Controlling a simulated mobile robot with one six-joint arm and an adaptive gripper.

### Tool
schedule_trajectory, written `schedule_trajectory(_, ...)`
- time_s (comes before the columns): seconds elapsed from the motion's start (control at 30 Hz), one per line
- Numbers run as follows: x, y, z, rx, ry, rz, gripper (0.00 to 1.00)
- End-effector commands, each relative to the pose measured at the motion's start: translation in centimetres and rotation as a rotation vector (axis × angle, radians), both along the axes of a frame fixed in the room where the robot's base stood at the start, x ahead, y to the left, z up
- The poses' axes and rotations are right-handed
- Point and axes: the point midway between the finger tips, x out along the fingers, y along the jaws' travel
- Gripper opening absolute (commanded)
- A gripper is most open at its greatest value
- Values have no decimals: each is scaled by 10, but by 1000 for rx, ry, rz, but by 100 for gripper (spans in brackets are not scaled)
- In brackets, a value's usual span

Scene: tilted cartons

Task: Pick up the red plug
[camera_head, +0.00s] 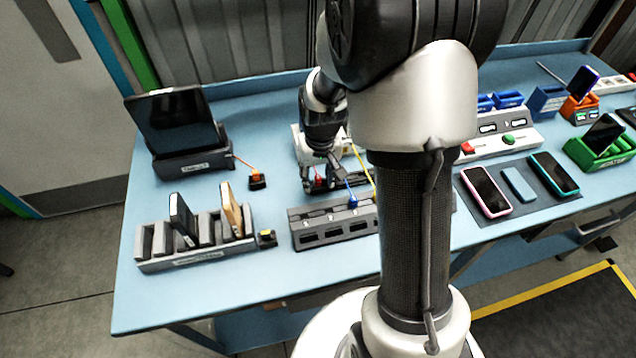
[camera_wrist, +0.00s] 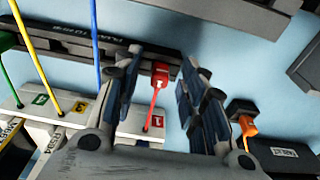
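The red plug (camera_wrist: 161,72) sits at a dark labelled rail (camera_wrist: 70,46) in the wrist view. Its red cable runs down to a white box (camera_wrist: 128,122) with coloured number tags. My gripper (camera_wrist: 160,66) is open, with one finger on each side of the plug and visible gaps between. In the head view the red plug (camera_head: 319,182) is a small red spot between my fingers (camera_head: 319,185), low over the table. My wrist and the fingers hide part of it there.
An orange plug (camera_wrist: 240,109) is close to my right finger in the wrist view. A grey slotted block (camera_head: 335,234) stands in front; a tablet stand (camera_head: 192,165) is left.

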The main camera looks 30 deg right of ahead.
Motion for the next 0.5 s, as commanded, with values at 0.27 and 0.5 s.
schedule_trajectory(0.27, 0, 0, 2, 0, -2, -1, 30)
schedule_trajectory(0.5, 0, 0, 2, 0, -2, -1, 14)
